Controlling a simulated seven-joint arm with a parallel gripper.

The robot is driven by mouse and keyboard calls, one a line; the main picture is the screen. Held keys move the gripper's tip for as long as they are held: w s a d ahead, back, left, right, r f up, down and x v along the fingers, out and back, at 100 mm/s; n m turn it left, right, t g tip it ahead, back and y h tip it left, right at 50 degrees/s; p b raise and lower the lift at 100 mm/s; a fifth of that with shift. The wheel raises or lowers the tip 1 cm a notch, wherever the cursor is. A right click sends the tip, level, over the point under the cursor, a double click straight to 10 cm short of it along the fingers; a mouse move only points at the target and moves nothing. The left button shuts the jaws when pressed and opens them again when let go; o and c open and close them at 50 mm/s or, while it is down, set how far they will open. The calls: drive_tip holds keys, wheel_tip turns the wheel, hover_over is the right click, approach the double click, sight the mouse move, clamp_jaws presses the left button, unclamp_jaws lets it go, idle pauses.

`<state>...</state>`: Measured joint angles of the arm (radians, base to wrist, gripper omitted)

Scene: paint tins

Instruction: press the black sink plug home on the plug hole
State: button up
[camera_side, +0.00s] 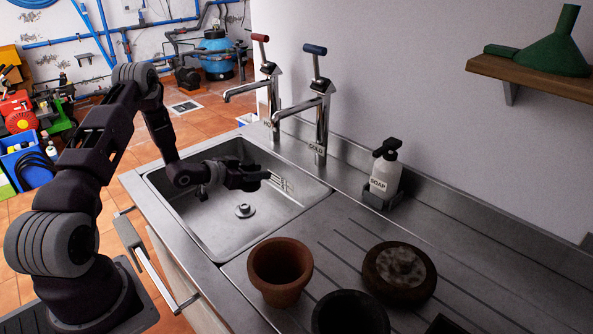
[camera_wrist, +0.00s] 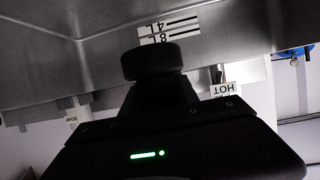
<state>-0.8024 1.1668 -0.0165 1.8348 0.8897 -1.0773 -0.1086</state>
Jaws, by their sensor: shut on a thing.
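My gripper (camera_side: 250,177) reaches level over the steel sink basin (camera_side: 192,208) in the side view, above and slightly beyond the plug hole (camera_side: 244,210). In the wrist view my gripper (camera_wrist: 158,90) is shut on the black sink plug (camera_wrist: 152,62), a short dark round piece at the fingertips. In the side view the plug is hard to tell from the dark fingers. The plug is apart from the plug hole, held above the basin floor. The hole's metal ring shows on the basin floor; the wrist view does not show it.
Two taps, hot (camera_side: 271,95) and cold (camera_side: 320,110), stand behind the basin. A soap bottle (camera_side: 385,170) is right of them. A terracotta pot (camera_side: 280,272), a dark pot (camera_side: 350,315) and a round brown thing (camera_side: 400,272) sit on the drainer. The basin looks otherwise empty.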

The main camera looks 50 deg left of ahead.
drive_tip(key=a, duration=0.1)
drive_tip(key=s+a+f, duration=0.1)
drive_tip(key=shift+s+a+f+n+y, duration=0.2)
drive_tip(key=shift+a+n+y, duration=0.1)
drive_tip(key=shift+a+y, duration=0.1)
drive_tip(key=shift+r, duration=0.1)
drive_tip(key=shift+d+f, duration=0.1)
drive_tip(key=shift+f, duration=2.85)
drive_tip(key=shift+f, duration=0.85)
drive_tip(key=shift+f, duration=0.15)
